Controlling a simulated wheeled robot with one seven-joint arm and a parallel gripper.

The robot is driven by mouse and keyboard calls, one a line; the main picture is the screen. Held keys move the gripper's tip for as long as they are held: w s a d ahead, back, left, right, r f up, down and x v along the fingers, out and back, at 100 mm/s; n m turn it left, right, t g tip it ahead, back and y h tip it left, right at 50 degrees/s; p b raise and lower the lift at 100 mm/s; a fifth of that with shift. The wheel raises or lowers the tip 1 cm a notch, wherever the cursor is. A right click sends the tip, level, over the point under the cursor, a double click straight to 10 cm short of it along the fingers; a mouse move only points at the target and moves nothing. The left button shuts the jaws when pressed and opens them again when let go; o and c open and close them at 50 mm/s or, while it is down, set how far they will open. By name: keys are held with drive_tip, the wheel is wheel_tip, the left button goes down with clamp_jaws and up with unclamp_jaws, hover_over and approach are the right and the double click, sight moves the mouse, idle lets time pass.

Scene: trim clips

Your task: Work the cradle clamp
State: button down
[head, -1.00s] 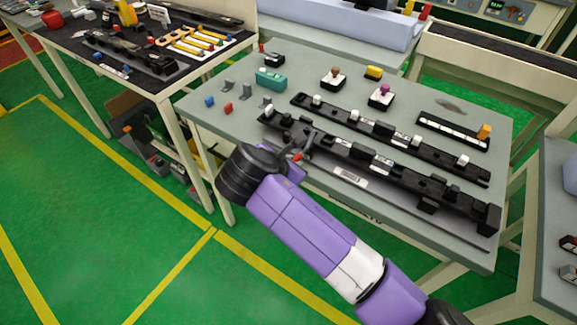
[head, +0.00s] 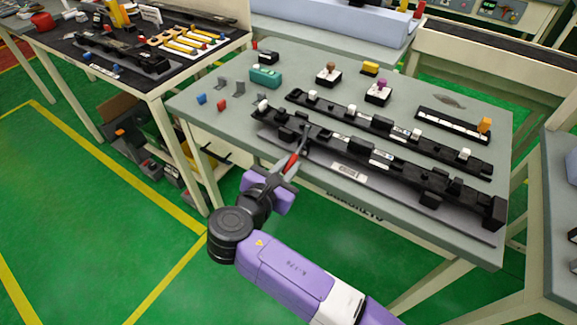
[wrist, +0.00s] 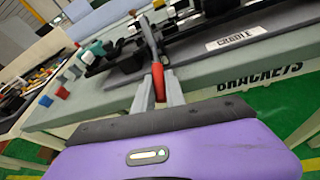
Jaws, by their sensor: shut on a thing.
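The cradle (head: 400,180) is a long black fixture along the front of the grey table, with a "CRADLE" label (wrist: 236,38) in the wrist view. Near its left end is the clamp, with a dark grey lever (head: 305,137) ending in a red handle (head: 292,161). The lever points out toward the table's front edge. My gripper (head: 287,168) is shut on the red handle. In the wrist view the handle (wrist: 158,84) sits between the two grey fingers of my gripper (wrist: 158,92). The clamp's pressing end is too small to make out.
A second black rail (head: 385,128) with white clips lies behind the cradle. A teal block (head: 265,77), small red (head: 223,104) and blue (head: 201,98) pieces and grey brackets are at the left. A white-striped strip (head: 450,123) lies at the right. Open green floor lies in front.

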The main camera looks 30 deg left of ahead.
drive_tip(key=shift+f, duration=0.15)
drive_tip(key=c, duration=1.4)
unclamp_jaws()
drive_tip(key=shift+v, duration=3.95)
